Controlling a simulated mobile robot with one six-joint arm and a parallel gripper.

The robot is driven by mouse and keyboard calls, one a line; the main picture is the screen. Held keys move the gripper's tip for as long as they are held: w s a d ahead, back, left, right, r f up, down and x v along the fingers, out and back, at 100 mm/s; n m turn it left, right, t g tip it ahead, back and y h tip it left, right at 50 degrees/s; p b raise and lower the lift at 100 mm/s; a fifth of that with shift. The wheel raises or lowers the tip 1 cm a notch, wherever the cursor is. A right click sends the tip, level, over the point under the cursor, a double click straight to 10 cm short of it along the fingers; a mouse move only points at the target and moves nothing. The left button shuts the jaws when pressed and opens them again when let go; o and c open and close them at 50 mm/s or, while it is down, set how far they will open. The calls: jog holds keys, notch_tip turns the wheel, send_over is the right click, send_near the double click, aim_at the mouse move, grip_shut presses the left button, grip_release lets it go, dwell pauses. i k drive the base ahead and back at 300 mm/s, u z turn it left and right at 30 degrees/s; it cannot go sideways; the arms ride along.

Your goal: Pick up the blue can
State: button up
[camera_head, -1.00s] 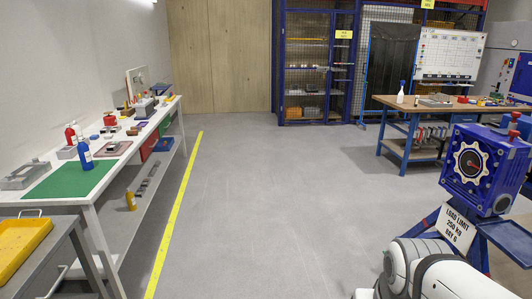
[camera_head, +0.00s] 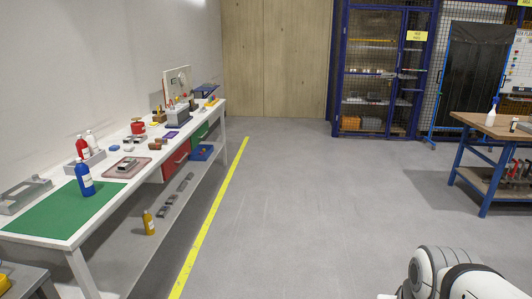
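A blue can (camera_head: 84,179), with a narrow top and a pale label, stands upright on the white workbench (camera_head: 110,178) at the left. It is at the back right edge of a green mat (camera_head: 66,212). My gripper is not in view. Only a rounded white and black part of my arm shows at the lower right, far from the can.
A red bottle (camera_head: 82,147) and a white bottle (camera_head: 91,140) stand behind the can. A pinkish tray (camera_head: 111,174) lies to its right. A yellow bottle (camera_head: 149,222) is on the lower shelf. The grey floor (camera_head: 300,200) right of the yellow line is clear.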

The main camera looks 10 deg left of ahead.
aim_at(82, 171)
jog(key=u, duration=0.25)
jog(key=i, duration=1.6)
jog(key=u, duration=0.9)
jog(key=i, duration=1.4)
jog(key=u, duration=1.55)
jog(key=i, duration=1.2)
jog(key=u, duration=0.55)
